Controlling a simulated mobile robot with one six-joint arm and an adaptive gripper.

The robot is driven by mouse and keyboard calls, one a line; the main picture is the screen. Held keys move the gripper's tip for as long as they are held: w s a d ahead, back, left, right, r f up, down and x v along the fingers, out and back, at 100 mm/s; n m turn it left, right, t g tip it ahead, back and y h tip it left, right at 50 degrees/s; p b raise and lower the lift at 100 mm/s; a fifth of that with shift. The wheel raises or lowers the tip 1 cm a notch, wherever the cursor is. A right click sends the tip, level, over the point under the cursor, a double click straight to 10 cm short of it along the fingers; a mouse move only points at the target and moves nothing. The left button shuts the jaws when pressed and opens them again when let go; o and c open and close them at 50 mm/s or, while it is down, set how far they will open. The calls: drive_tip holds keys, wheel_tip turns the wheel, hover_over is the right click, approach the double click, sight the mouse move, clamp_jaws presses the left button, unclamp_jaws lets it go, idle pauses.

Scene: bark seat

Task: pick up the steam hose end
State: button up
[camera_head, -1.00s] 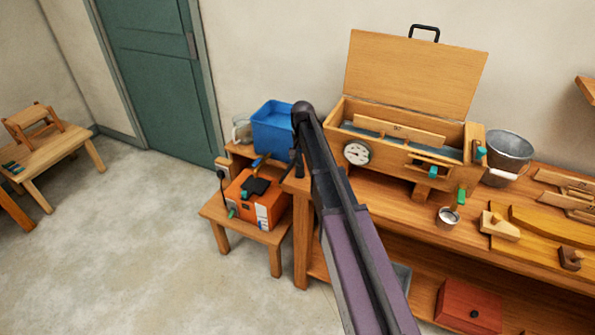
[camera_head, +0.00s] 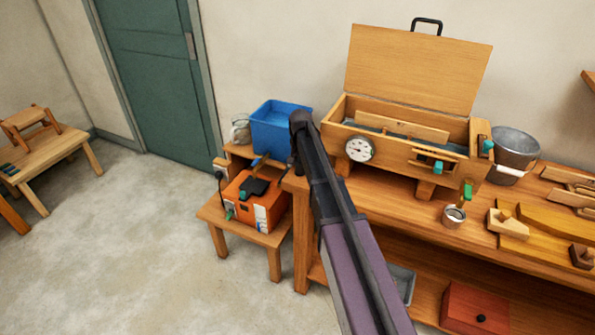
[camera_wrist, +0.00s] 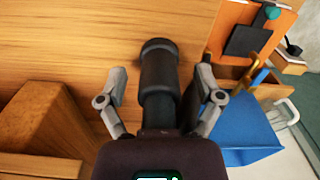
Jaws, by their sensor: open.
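My gripper (camera_wrist: 160,79) is open in the wrist view, its two grey fingers apart over a wooden surface. A dark, round-ended cylinder (camera_wrist: 158,65) shows between the fingers; I cannot tell whether it is the steam hose end or a part of me. In the head view my arm hides the gripper. The orange steam unit (camera_head: 253,200) stands on a low stool left of the bench. It also shows at the upper right of the wrist view (camera_wrist: 262,22). I cannot make out the steam hose end for certain.
The blue tub (camera_head: 279,127) stands behind the orange unit. The open wooden steam box (camera_head: 395,163) with a dial gauge (camera_head: 360,148) sits on the workbench (camera_head: 400,209). A metal bucket (camera_head: 515,148) and small cup (camera_head: 454,216) stand right.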

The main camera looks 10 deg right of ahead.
idle(0.5)
clamp_jaws()
drive_tip(key=shift+r, duration=0.2)
wheel_tip(320, 180, up, 4)
drive_tip(key=p, duration=0.4)
drive_tip(key=shift+f, duration=0.1)
drive_tip(key=s+d, duration=0.1)
drive_tip(key=s, duration=0.7)
drive_tip(key=s+d+p, duration=0.1)
drive_tip(key=s+d, duration=0.1)
drive_tip(key=s, duration=0.5)
drive_tip(key=shift+s+d+r, duration=0.3)
drive_tip(key=shift+s+r, duration=0.05)
drive_tip(key=shift+r, duration=0.05)
